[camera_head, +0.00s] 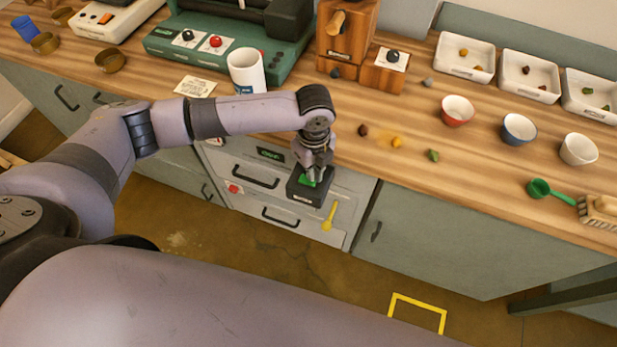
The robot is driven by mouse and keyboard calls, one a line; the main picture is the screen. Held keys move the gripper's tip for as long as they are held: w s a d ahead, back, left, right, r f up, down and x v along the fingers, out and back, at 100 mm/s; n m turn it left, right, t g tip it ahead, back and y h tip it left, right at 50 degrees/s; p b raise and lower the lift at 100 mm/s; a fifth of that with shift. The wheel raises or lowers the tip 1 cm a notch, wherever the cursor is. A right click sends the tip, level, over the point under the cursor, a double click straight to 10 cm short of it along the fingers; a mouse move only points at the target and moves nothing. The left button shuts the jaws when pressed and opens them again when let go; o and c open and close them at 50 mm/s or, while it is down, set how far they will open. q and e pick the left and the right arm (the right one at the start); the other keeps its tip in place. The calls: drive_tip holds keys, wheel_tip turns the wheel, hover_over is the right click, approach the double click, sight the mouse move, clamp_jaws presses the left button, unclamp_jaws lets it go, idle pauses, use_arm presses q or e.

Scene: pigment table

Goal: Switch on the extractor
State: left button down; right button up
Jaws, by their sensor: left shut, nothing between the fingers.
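A dark switch box with a green button (307,182) is on the front of the grey drawer unit, below the table edge; I cannot tell whether it is the extractor's switch. My left gripper (314,174) points down, shut and empty, with its fingertips at the green button. I cannot tell whether they touch or press it, and they hide part of it. No lit lamp or other sign of running shows. My right gripper is out of view.
The wooden worktop (380,175) above holds a white mug (246,72), a green machine (165,42) with black and red knobs, a wooden box with a knob (385,77), several small bowls and white trays. Drawer handles and a yellow pull (330,216) lie close to the gripper.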

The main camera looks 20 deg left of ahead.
use_arm(q)
drive_tip(key=shift+f+b, duration=0.45)
drive_tip(key=shift+f, duration=0.65)
idle(0.4)
drive_tip(key=shift+s, duration=0.1)
drive_tip(key=shift+r+p, duration=0.8)
drive_tip(key=shift+p, duration=0.15)
wheel_tip(320, 180, up, 6)
drive_tip(key=p, duration=0.6)
drive_tip(key=shift+f, duration=0.25)
drive_tip(key=shift+f, duration=0.1)
